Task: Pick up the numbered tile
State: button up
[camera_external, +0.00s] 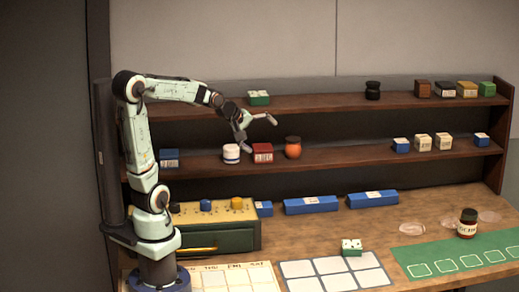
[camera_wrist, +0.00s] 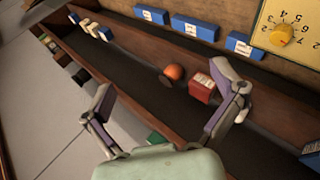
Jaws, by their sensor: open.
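The block that best fits a numbered tile is a small green-and-white block (camera_external: 351,247) on a pale gridded mat (camera_external: 300,271) on the desk; its marks are too small to read. A similar green block with a white label (camera_external: 259,98) sits on the upper shelf. A green block also shows low in the wrist view (camera_wrist: 155,138), partly hidden behind my gripper. My gripper (camera_external: 258,126) is open and empty in front of the shelves, above a red box (camera_external: 262,153). In the wrist view, the spread fingers (camera_wrist: 171,95) have nothing between them.
The lower shelf (camera_external: 335,162) holds a white jar (camera_external: 231,153), an orange round object (camera_external: 293,147) and several boxes. Blue blocks (camera_external: 311,205) lie along the desk's back. A dark jar (camera_external: 467,222) stands by a green mat (camera_external: 455,258). A dialled box (camera_external: 216,226) stands near my base.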

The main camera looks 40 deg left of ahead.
jog(key=w+d+n+h, duration=0.3)
jog(key=w+d, duration=0.4)
jog(key=n+h, duration=0.5)
jog(key=n, duration=0.4)
send_over(351, 244)
jog(key=a, duration=0.5)
notch_tip(351, 244, down, 23)
jog(key=shift+n+g, duration=0.7)
jog(key=shift+n, duration=0.1)
jog(key=s+f, duration=0.1)
jog(key=f, duration=0.1)
jog(key=s+f, duration=0.1)
jog(key=f, duration=0.4)
jog(key=shift+s+d+f, duration=0.15)
jog(key=shift+s+d, duration=0.1)
jog(key=shift+s, duration=0.15)
jog(key=x, duration=0.6)
jog(key=shift+w+d+f, duration=0.15)
jog(key=shift+d+f, duration=0.05)
jog(key=c, duration=1.3)
